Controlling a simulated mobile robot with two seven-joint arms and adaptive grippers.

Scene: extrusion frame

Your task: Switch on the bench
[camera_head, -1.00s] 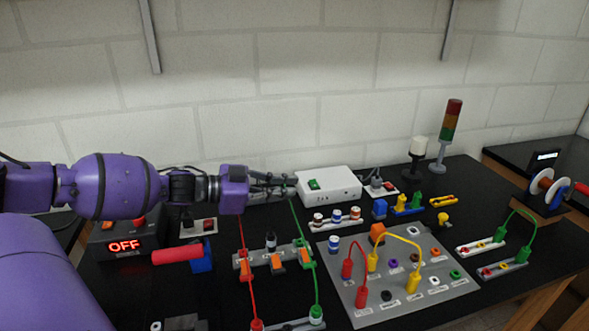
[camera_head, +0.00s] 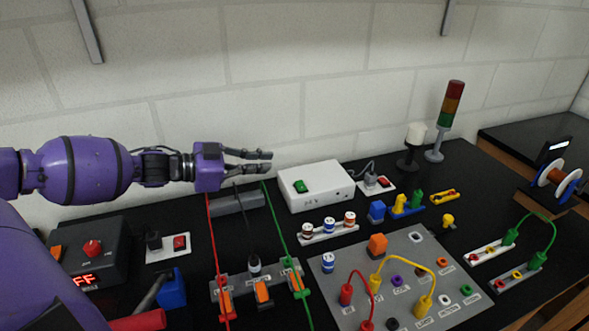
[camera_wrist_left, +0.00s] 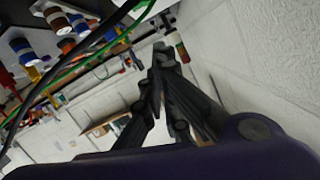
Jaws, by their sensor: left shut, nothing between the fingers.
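My left gripper (camera_head: 268,161) is shut and empty, just left of the back of a white box (camera_head: 325,187) and higher than it. Another red-switched socket plate (camera_head: 384,182) is right of the box. My right gripper is out of view.
A grey panel (camera_head: 410,270) with plugged red and yellow leads lies at front right. Red and green leads (camera_head: 273,215) run below my left gripper. A signal tower (camera_head: 448,115) and a white-topped lamp (camera_head: 415,140) stand at the back. The wall is close behind.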

